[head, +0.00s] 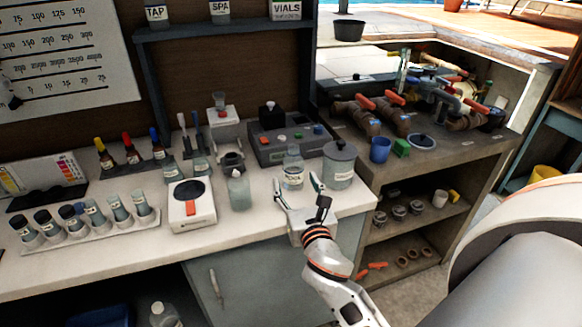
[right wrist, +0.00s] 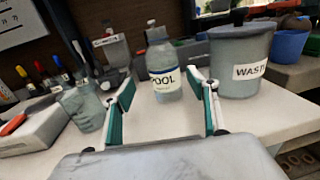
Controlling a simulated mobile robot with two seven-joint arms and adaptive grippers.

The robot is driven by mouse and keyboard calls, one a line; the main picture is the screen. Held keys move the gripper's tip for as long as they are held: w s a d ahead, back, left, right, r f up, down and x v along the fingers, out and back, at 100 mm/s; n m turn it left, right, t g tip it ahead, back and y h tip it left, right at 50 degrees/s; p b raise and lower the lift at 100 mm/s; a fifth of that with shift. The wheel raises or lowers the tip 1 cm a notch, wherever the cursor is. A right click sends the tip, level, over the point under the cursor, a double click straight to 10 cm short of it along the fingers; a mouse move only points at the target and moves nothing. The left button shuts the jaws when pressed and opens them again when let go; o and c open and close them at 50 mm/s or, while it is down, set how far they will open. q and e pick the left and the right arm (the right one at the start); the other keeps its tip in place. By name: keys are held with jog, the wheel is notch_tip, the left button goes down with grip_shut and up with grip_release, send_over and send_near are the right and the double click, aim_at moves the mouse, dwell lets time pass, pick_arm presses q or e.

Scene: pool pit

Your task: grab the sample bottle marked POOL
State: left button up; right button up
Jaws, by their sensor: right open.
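The sample bottle marked POOL (right wrist: 163,72) stands upright on the white counter, a clear bottle with a pale cap and a white label. In the head view the bottle (head: 293,168) stands near the counter's front right, left of the waste container. My right gripper (head: 302,188) is open in front of it, its fingers pointing toward the bottle. In the right wrist view the bottle is beyond and between the open fingertips of the gripper (right wrist: 165,85), with nothing held. My left gripper is not in view.
A grey container marked WASTE (right wrist: 240,60) stands close right of the bottle. A grey device with buttons (head: 285,140) is behind. Bare counter (head: 258,222) lies in front.

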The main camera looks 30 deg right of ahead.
aim_at(296, 175)
jog(key=shift+d+p+x, duration=0.15)
jog(key=shift+d+x, duration=0.05)
jog(key=shift+x, duration=1.4)
jog(key=shift+d+p+x, duration=0.15)
jog(key=shift+x, duration=1.4)
jog(key=shift+s, duration=0.1)
jog(key=c, duration=1.3)
